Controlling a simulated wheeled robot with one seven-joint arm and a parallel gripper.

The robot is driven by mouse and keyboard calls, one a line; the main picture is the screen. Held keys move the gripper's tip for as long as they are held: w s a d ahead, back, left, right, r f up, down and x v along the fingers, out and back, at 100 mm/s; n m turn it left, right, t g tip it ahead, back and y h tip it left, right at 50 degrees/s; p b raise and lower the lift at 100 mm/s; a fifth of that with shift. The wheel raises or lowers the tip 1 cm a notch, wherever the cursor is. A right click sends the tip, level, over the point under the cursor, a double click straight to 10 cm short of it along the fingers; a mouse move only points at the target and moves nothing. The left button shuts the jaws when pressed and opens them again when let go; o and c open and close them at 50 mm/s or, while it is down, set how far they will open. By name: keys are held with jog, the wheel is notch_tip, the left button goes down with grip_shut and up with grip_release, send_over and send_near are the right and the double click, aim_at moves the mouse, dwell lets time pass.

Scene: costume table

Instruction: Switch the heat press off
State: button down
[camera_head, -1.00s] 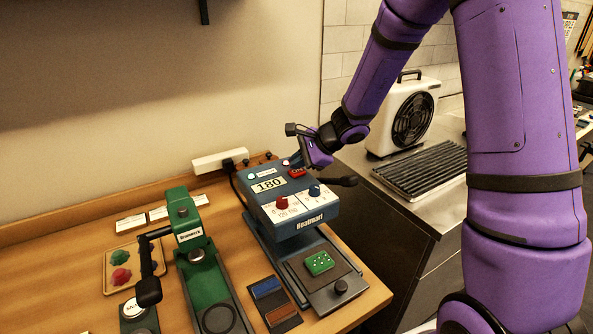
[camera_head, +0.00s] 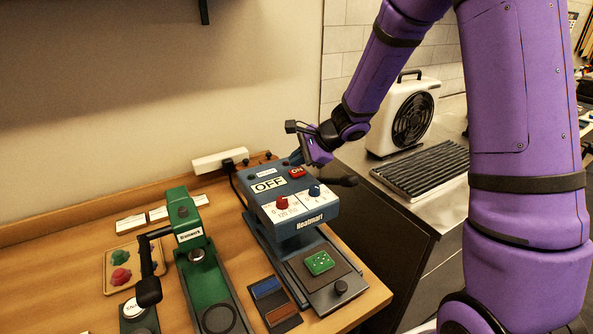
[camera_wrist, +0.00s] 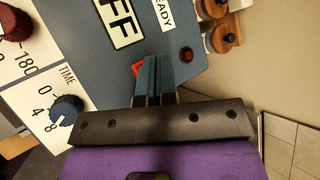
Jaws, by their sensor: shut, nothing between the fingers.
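The blue heat press (camera_head: 284,230) stands on the wooden table, and its display (camera_head: 268,185) reads OFF. Its red ON switch (camera_head: 297,171) is on the top face at the right. My gripper (camera_head: 298,157) is shut and empty, with its fingertips at the back of the press top, just behind the switch. In the wrist view the closed fingers (camera_wrist: 153,62) hide most of the red switch (camera_wrist: 137,69); I cannot tell if they touch it. A small round dark red lamp (camera_wrist: 186,54) sits beside the READY label (camera_wrist: 163,13).
A green press (camera_head: 203,262) with a black handle stands left of the heat press. A green patterned piece (camera_head: 319,263) lies on the lower plate. A white fan heater (camera_head: 404,115) and dark rack stand on the metal counter at right. A power strip (camera_head: 220,160) lies behind.

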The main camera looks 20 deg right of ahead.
aim_at(297, 171)
jog(key=shift+r, duration=0.3)
jog(key=shift+r, duration=3)
jog(key=s+r+n, duration=0.5)
jog(key=s+r, duration=0.2)
jog(key=s, duration=0.1)
jog(key=s+d+r+n+h, duration=0.2)
jog(key=s+n, duration=0.1)
jog(key=s, duration=0.5)
jog(key=s+d+r+n+h, duration=0.2)
jog(key=s+n, duration=0.2)
jog(key=s, duration=0.4)
jog(key=s+d+r+n+h, duration=0.2)
jog(key=s+r+n+h, duration=0.1)
jog(key=s, duration=0.6)
jog(key=shift+d+n, duration=0.3)
jog(key=shift+n, duration=0.3)
